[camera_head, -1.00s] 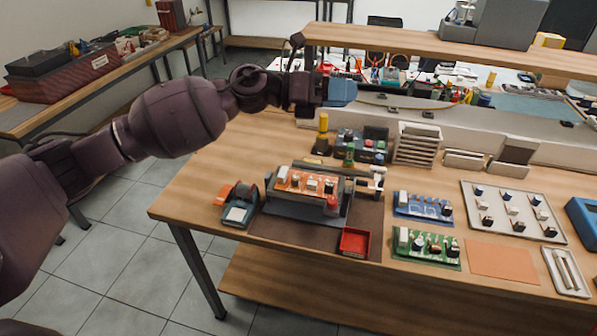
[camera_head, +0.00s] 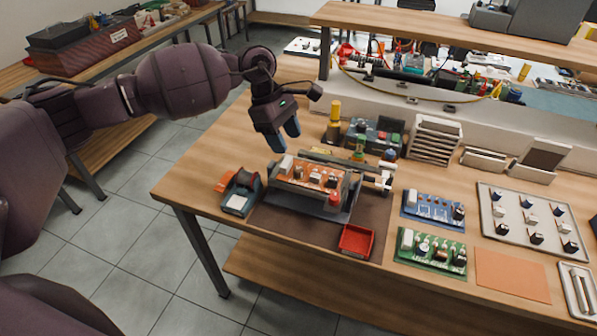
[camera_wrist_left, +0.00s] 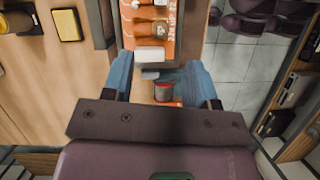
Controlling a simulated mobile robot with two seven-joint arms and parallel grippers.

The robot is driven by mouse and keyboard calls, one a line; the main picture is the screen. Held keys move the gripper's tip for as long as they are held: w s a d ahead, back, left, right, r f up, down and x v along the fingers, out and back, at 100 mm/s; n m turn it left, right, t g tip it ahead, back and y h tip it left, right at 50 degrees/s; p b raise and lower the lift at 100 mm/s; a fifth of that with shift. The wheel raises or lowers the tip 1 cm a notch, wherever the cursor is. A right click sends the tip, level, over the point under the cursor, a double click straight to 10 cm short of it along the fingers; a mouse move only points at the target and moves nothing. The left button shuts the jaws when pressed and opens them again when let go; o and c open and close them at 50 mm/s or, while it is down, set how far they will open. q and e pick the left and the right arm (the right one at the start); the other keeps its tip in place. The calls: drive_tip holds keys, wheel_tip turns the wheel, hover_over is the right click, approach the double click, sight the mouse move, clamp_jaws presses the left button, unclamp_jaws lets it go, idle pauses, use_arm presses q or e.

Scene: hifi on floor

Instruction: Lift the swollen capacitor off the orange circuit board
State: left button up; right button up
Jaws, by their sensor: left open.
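The orange circuit board (camera_head: 307,181) sits in a grey holder on a brown mat on the workbench. It carries a white block (camera_head: 285,164) at its left end and several small upright parts; I cannot tell which is the swollen capacitor. The board also shows at the top of the left wrist view (camera_wrist_left: 168,48), with copper-coloured round parts and a white block (camera_wrist_left: 150,56). My left gripper (camera_head: 284,138) points down above the board's left end, blue fingers apart and empty. In the wrist view the fingers flank the area just past the white block. My right gripper is out of view.
A red tray (camera_head: 356,241) lies front right of the holder. A blue stand (camera_head: 240,190) is at its left. Blue (camera_head: 433,208) and green (camera_head: 431,250) boards lie to the right. A yellow-topped cylinder (camera_head: 334,115) and a device with buttons (camera_head: 375,138) stand behind.

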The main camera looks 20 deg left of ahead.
sight(298, 169)
use_arm(q)
drive_tip(key=shift+x, duration=2)
drive_tip(key=x, duration=0.4)
drive_tip(key=shift+s+f+p, duration=0.1)
drive_tip(key=shift+f+p, duration=0.15)
drive_tip(key=shift+p, duration=0.05)
drive_tip(key=c, duration=0.9)
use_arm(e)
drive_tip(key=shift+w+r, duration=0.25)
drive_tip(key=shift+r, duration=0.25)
